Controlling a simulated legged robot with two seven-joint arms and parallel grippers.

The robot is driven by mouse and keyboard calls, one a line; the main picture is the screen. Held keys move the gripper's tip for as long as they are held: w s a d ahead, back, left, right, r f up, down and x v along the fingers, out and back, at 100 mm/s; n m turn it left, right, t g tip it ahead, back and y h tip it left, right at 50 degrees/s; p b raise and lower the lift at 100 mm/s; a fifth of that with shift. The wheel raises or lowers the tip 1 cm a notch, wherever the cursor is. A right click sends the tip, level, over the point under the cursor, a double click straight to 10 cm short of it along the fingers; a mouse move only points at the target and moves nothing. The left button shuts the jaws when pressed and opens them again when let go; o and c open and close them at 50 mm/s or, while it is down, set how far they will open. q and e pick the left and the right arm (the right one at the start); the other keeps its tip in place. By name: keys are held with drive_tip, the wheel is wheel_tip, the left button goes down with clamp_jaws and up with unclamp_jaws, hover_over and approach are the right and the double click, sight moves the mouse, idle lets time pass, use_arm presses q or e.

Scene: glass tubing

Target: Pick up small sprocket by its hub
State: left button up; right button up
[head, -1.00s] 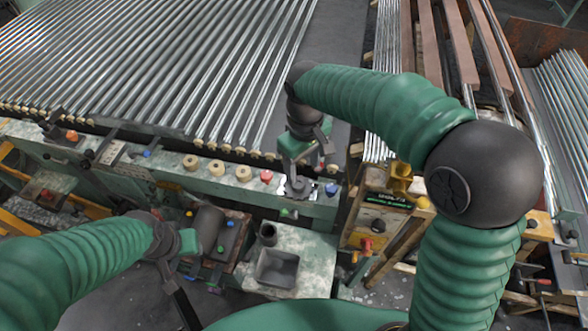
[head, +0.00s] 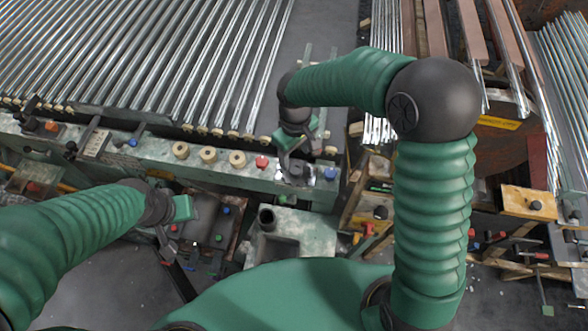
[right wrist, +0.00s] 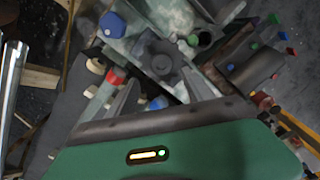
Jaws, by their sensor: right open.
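The small sprocket (head: 296,177) is a dark grey toothed disc on the pale green machine rail (head: 215,174), between a red knob and a blue knob. In the right wrist view the sprocket (right wrist: 162,64) lies face-on, with its round hub in the middle. My right gripper (head: 293,161) is over the sprocket, pointing down. In the right wrist view its two fingers (right wrist: 160,80) are apart, one on each side of the sprocket's near part, with nothing held. Whether they touch it I cannot tell. My left gripper (head: 178,226) hangs at the lower left; its fingers are unclear.
The red knob (head: 262,162) and blue knob (head: 331,174) flank the sprocket closely. Several cream rollers (head: 208,154) line the rail to the left. Long glass tubes (head: 150,60) lie behind. A grey tray-like block (head: 285,247) stands in front of the rail.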

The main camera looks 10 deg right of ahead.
sight(296, 168)
drive_tip(key=f, duration=0.2)
drive_tip(key=s+f, duration=0.1)
drive_tip(key=f, duration=0.2)
drive_tip(key=shift+s+d+p, duration=0.1)
drive_tip(key=shift+d+p, duration=0.05)
drive_tip(key=shift+p, duration=0.2)
drive_tip(key=shift+w+f, duration=0.2)
drive_tip(key=shift+f, duration=0.05)
drive_tip(key=shift+a+r, duration=0.1)
drive_tip(key=shift+a, duration=0.15)
drive_tip(key=c, duration=0.5)
drive_tip(key=shift+s+d, duration=0.1)
clamp_jaws()
